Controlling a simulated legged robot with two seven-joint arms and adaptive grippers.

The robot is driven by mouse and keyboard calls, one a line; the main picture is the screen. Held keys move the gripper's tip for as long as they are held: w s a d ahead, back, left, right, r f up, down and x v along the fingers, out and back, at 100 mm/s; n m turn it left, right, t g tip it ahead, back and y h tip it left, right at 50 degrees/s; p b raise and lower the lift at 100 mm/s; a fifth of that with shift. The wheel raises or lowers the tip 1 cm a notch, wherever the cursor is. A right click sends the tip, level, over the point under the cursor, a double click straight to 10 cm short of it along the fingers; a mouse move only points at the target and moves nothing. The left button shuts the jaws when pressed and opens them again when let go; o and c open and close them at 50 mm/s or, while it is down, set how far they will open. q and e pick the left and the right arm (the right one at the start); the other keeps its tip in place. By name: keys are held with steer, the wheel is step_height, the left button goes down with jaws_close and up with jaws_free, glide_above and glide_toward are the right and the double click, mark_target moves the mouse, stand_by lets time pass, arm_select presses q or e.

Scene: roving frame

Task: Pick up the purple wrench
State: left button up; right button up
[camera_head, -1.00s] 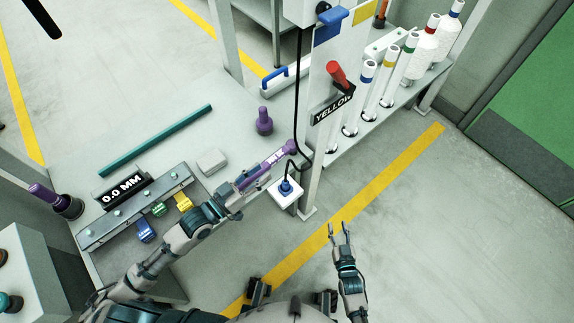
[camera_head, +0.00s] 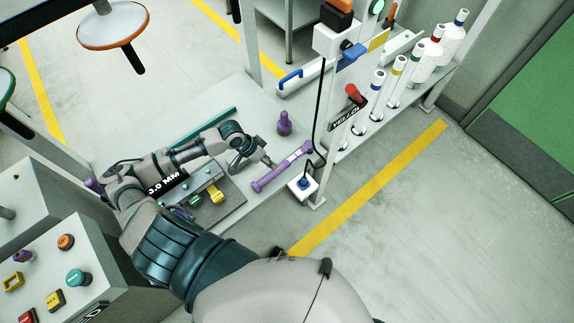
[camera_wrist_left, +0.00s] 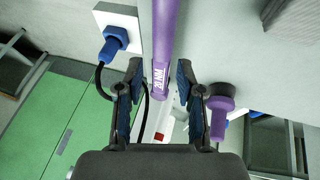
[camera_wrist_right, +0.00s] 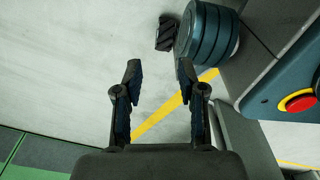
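The purple wrench (camera_head: 283,167) lies on the grey bench top, slanting up to the right, with a white label near its upper end. In the left wrist view the wrench (camera_wrist_left: 164,40) runs lengthwise between the open fingers, and its label faces the camera. My left gripper (camera_head: 266,164) is close beside the wrench; in its wrist view the fingers (camera_wrist_left: 158,85) are open, with gaps on both sides of the shaft. My right gripper (camera_wrist_right: 158,85) is open and empty in its wrist view, over the floor. It is out of the head view.
A purple knob-like piece (camera_head: 285,123) stands behind the wrench. A white box with a blue plug (camera_head: 303,184) and a post stand at its right. A teal bar (camera_head: 205,128) lies at the back. Several bottles (camera_head: 421,57) stand far right; a button console (camera_head: 62,265) is at front left.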

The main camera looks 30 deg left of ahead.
mark_target(279, 169)
arm_select(q)
steer(key=x, duration=0.3)
steer(key=shift+a+f, duration=0.1)
steer(key=shift+a, duration=0.1)
steer(key=shift+w+a+f, duration=0.1)
steer(key=shift+f, duration=0.45)
steer(key=x, duration=0.2)
steer(key=b+x, duration=0.1)
steer(key=x, duration=0.1)
steer(key=shift+w+d+f, duration=0.15)
steer(key=shift+d, duration=0.25)
steer(key=shift+w+d+f, duration=0.1)
steer(key=shift+d+f, duration=0.05)
steer(key=shift+d, duration=0.05)
steer(key=shift+a, duration=0.2)
jaws_close()
steer(key=shift+a, duration=0.1)
arm_select(e)
steer(key=w, duration=0.1)
steer(key=w+r, duration=0.1)
steer(key=w+a, duration=0.1)
steer(key=shift+r, duration=0.25)
